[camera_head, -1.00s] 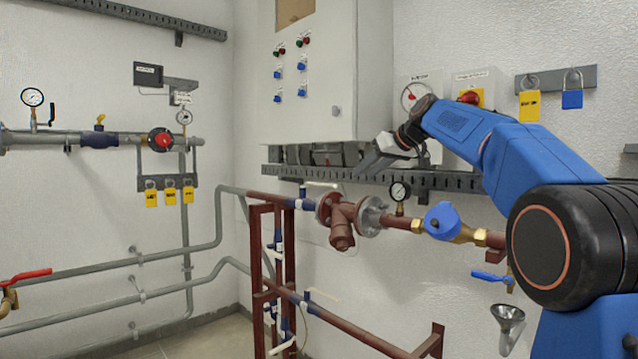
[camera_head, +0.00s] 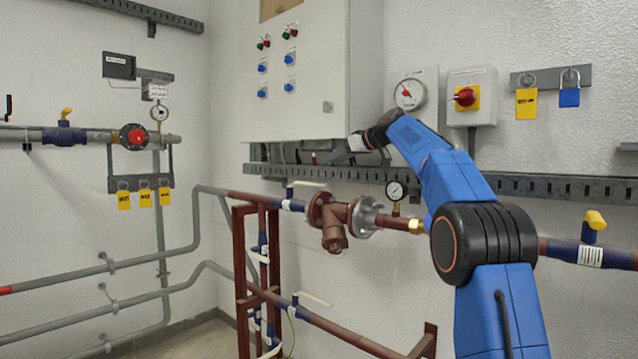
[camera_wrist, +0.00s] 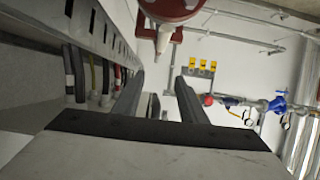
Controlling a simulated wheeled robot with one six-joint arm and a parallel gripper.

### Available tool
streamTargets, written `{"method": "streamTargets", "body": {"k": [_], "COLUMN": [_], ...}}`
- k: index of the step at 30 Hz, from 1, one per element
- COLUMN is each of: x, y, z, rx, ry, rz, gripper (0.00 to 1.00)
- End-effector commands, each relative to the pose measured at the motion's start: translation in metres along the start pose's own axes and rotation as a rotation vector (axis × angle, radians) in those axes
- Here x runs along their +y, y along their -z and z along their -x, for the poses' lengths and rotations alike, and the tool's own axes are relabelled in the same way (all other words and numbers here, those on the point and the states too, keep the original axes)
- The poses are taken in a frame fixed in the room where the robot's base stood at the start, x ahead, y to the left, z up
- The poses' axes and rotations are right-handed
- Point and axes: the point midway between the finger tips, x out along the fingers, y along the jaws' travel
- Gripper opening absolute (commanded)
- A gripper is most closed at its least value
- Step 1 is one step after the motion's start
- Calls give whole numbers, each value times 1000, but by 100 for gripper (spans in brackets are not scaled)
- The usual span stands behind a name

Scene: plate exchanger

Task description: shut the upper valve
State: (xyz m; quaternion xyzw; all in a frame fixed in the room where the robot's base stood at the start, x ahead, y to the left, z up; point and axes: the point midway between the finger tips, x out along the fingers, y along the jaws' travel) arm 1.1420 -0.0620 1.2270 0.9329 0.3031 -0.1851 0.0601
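The upper valve, with a blue body (camera_head: 292,205) and a long pale lever (camera_head: 307,184), sits on the dark red upper pipe left of a flanged strainer (camera_head: 334,220). Whether its lever lies along the pipe is hard to tell. My gripper (camera_head: 335,156) is under the grey cabinet, in front of the cable tray, above and to the right of the lever and apart from it. In the wrist view its two dark fingers (camera_wrist: 157,88) are spread with nothing between them. A dark red fitting with a pale tip (camera_wrist: 168,18) shows beyond them; I cannot tell which part it is.
A lower valve (camera_head: 312,299) with a similar pale lever sits on the lower pipe. The cabinet (camera_head: 300,80) hangs above my gripper and the perforated cable tray (camera_head: 420,180) runs behind it. A gauge (camera_head: 395,192) stands right of the strainer. My arm hides part of the upper pipe.

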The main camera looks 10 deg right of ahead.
Motion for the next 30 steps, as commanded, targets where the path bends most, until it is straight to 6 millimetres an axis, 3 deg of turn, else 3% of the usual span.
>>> {"method": "streamTargets", "body": {"k": [14, 30], "x": [0, 0], "y": [-50, -50], "z": [-20, -86], "rx": [-1, -1], "ry": [0, 1], "rz": [-2, 0], "gripper": [38, 38]}}
